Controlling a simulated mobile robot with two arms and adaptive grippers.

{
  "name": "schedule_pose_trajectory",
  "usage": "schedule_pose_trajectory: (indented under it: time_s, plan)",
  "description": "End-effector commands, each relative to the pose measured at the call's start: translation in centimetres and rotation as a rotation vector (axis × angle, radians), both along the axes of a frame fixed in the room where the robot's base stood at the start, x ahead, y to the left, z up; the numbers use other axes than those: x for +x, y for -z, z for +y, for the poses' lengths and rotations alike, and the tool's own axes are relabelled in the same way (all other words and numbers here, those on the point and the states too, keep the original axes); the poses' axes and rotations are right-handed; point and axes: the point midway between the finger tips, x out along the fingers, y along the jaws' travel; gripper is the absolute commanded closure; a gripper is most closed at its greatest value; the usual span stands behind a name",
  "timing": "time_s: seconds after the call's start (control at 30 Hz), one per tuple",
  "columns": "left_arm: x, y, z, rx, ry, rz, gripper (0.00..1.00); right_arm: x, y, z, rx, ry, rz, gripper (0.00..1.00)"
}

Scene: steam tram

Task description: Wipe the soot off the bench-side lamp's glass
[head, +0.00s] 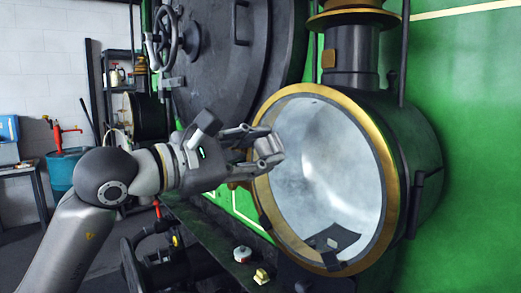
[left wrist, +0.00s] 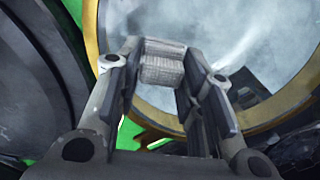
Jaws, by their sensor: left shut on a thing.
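A large round lamp with a brass rim (head: 384,150) fills the right of the head view. Its glass (head: 325,165) is pale, with hazy grey smears; the glass also shows in the left wrist view (left wrist: 210,40). A dark squarish shape shows low in the glass. My left gripper (head: 266,148) is at the left edge of this lamp, in front of the rim. In the left wrist view its fingers are shut on a small grey ribbed pad (left wrist: 162,66). The pad overlaps the glass in that view; whether it touches is unclear. My right gripper is not in view.
A dark round door (head: 225,60) with a handwheel (head: 165,38) stands left of the lamp. A second, smaller brass-rimmed cylinder (head: 148,115) is farther left. Several fittings sit on the ledge (head: 215,240) below. A bench (head: 22,170) is at the far left.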

Motion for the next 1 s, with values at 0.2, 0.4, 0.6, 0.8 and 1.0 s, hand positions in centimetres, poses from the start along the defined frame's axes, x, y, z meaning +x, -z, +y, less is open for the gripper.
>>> schedule_pose_trajectory:
  time_s: [0.2, 0.4, 0.6, 0.8, 1.0]
  plan:
    - [-0.6, 0.2, 0.9, 0.000, -0.001, -0.001, 0.84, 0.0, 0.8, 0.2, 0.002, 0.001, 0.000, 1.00]
    - [-1.8, 0.2, 2.5, 0.000, -0.001, -0.003, 0.84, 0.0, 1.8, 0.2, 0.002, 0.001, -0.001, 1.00]
    - [-3.0, 0.2, 4.1, 0.000, -0.001, -0.001, 0.84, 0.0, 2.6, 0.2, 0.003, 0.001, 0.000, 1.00]
    - [-3.6, 0.1, 4.8, 0.000, 0.001, 0.001, 0.84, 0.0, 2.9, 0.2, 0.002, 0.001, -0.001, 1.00]
    - [-3.6, 0.0, 4.8, 0.000, 0.001, 0.001, 0.84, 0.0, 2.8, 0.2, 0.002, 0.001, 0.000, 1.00]
